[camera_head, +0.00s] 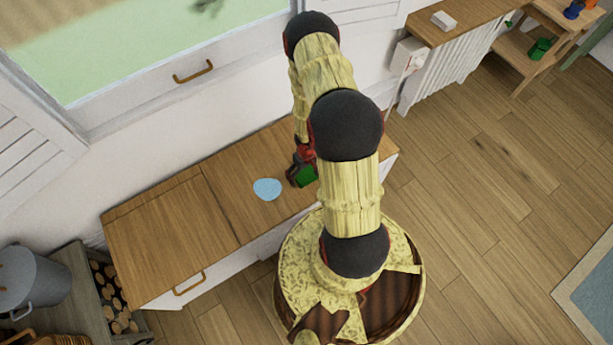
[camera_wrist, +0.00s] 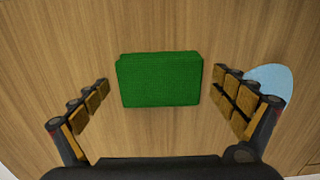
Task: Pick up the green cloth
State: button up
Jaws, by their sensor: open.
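The green cloth (camera_wrist: 160,80) is a folded, textured rectangle lying flat on the wooden cabinet top. In the wrist view it sits between and slightly ahead of my gripper's fingers. My gripper (camera_wrist: 165,100) is open, with a finger on each side of the cloth and a gap on both sides; nothing is held. In the head view part of the cloth shows (camera_head: 307,177), and my arm hides the rest. My gripper (camera_head: 302,172) is just above it there, mostly hidden by the arm.
A light blue round piece (camera_head: 267,189) lies on the cabinet top (camera_head: 165,235) left of the cloth; it shows beyond the right finger in the wrist view (camera_wrist: 271,79). The window wall (camera_head: 190,120) stands behind the cabinet. The cabinet's left part is clear.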

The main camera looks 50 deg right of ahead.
aim_at(306, 173)
jog(key=shift+c, duration=1.4)
jog(key=c, duration=1)
jog(key=shift+o, duration=0.2)
jog(key=shift+r+p, duration=0.5)
jog(key=shift+r, duration=0.1)
notch_tip(306, 173, up, 2)
jog(key=shift+r+p, duration=0.1)
jog(key=shift+p, duration=0.6)
jog(key=s+a+r+p, duration=0.1)
jog(key=s+a+r, duration=0.8)
jog(key=s, duration=0.1)
jog(key=shift+s+r, duration=0.2)
jog(key=shift+r, duration=0.1)
jog(key=shift+a, duration=0.1)
